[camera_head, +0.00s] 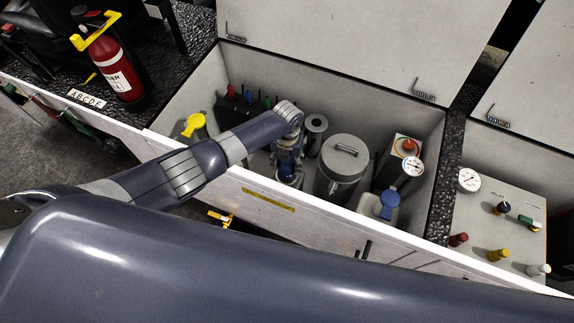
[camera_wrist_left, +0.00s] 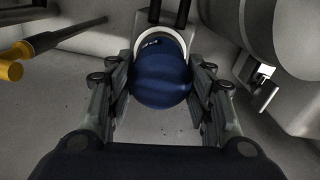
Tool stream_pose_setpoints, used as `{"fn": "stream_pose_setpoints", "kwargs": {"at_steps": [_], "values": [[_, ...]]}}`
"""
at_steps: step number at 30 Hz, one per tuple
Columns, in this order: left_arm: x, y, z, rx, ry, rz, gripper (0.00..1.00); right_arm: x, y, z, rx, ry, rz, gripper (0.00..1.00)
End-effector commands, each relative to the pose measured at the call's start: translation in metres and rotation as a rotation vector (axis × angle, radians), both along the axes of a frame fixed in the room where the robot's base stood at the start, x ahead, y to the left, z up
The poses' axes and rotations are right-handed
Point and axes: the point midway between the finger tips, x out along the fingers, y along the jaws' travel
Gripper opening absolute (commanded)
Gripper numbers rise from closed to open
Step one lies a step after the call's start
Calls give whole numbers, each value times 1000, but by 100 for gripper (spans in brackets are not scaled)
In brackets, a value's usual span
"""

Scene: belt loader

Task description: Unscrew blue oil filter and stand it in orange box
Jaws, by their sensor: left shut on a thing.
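The blue oil filter (camera_head: 288,179) is low in the open grey compartment, largely covered by my left gripper (camera_head: 288,164) from above. In the left wrist view, the filter (camera_wrist_left: 161,82) is a dark blue rounded body between the two fingers of my left gripper (camera_wrist_left: 162,92), which is shut on it. A pale ring (camera_wrist_left: 178,38) shows at the filter's far end; I cannot tell whether the filter is still threaded on. No orange box is in view. My right gripper is not in view.
A grey lidded canister (camera_head: 340,168) stands right of the filter, with a smaller cylinder (camera_head: 316,130) behind. A yellow-handled part (camera_head: 193,124) is at left. A blue-capped container (camera_head: 389,200) and gauge (camera_head: 413,166) are at right. The compartment's white front wall (camera_head: 330,222) is close.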

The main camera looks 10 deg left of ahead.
Motion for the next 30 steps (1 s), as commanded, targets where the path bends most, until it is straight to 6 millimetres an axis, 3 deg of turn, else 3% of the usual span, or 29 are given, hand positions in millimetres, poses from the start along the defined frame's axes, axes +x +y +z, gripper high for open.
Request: {"fn": "stream_pose_setpoints", "kwargs": {"at_steps": [19,24,30], "values": [[0,-1,2,-2,1,804,10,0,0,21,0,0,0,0],[0,-1,1,-2,0,908,10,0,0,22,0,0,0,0],[0,0,1,-2,-1,912,10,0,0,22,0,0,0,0]]}}
